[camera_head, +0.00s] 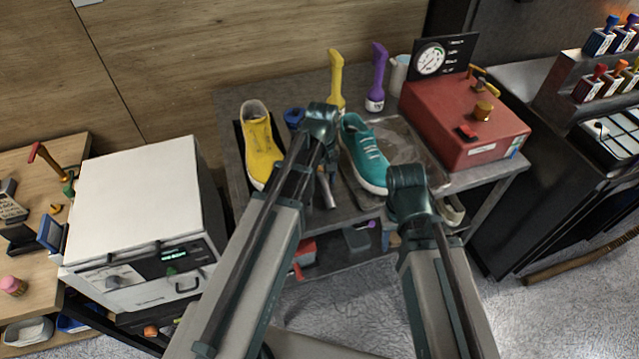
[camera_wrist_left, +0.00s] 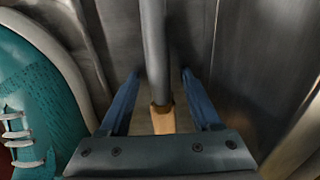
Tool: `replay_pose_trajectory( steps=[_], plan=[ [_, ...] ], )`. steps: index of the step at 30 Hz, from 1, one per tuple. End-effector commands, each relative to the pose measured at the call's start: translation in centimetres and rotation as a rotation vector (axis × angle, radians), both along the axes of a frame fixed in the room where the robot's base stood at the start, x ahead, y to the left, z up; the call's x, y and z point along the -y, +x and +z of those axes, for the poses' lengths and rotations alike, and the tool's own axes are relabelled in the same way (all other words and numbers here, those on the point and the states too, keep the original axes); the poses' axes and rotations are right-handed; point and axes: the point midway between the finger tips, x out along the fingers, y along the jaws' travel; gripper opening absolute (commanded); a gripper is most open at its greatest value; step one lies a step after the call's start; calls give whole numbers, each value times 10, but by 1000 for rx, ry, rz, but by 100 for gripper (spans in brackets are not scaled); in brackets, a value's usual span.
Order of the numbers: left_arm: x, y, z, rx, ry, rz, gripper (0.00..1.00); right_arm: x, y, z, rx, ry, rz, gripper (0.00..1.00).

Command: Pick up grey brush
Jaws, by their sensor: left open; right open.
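The grey brush shows in the left wrist view as a long grey handle (camera_wrist_left: 153,50) with a tan section at its lower end. In the head view, part of a grey handle (camera_head: 328,188) shows just below my left gripper (camera_head: 322,160). In the left wrist view, the left gripper's blue fingers (camera_wrist_left: 160,80) are open, one on each side of the handle, with gaps visible. My right gripper (camera_head: 403,208) is at the table's front right, away from the brush; its fingers are largely hidden by its wrist.
A teal sneaker (camera_head: 364,150) lies close beside the left gripper. A yellow sneaker (camera_head: 260,147) is on the left. Yellow (camera_head: 335,80) and purple (camera_head: 377,80) brushes stand at the back. A red machine (camera_head: 462,125) fills the table's right side.

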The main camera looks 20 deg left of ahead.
Motion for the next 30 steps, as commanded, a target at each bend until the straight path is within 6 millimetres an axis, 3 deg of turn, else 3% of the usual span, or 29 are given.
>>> replay_pose_trajectory(
  steps=[7,18,30],
  plan=[
    [0,0,-1,0,0,0,63,0,0,-1,0,0,0,50],
    [0,0,-1,0,0,0,0,0,0,-1,0,0,0,50],
    [0,0,1,0,0,0,0,0,0,1,0,0,0,50]
  ],
)
